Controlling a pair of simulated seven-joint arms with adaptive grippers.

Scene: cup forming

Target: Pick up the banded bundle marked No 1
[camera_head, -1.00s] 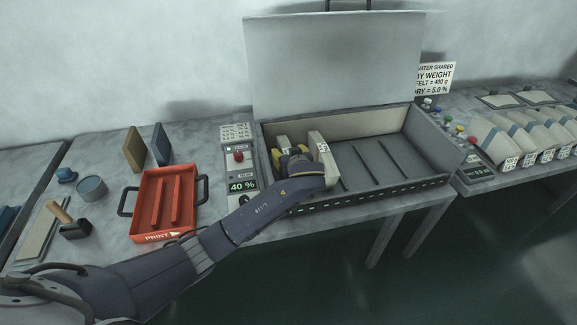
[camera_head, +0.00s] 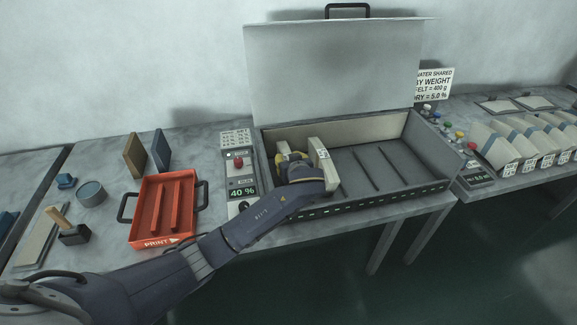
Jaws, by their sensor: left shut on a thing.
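A cream bundle (camera_head: 322,163) with a small dark-marked label stands on edge at the left end of the open grey box (camera_head: 400,198). The label is too small to read as a number. My left gripper (camera_head: 290,164) reaches into the box just left of this bundle. It is shut on a cream piece, part of which (camera_head: 297,145) shows behind the gripper; I take it to be the same bundle. The fingertips and most of the hold are hidden by the gripper and wrist. My right gripper is not in view.
The box lid (camera_head: 335,75) stands open, and slots to the right are empty. Left are a control panel (camera_head: 241,170) reading 40 % and a red tray (camera_head: 163,205). Several banded cream bundles (camera_head: 497,145) stand on the right table.

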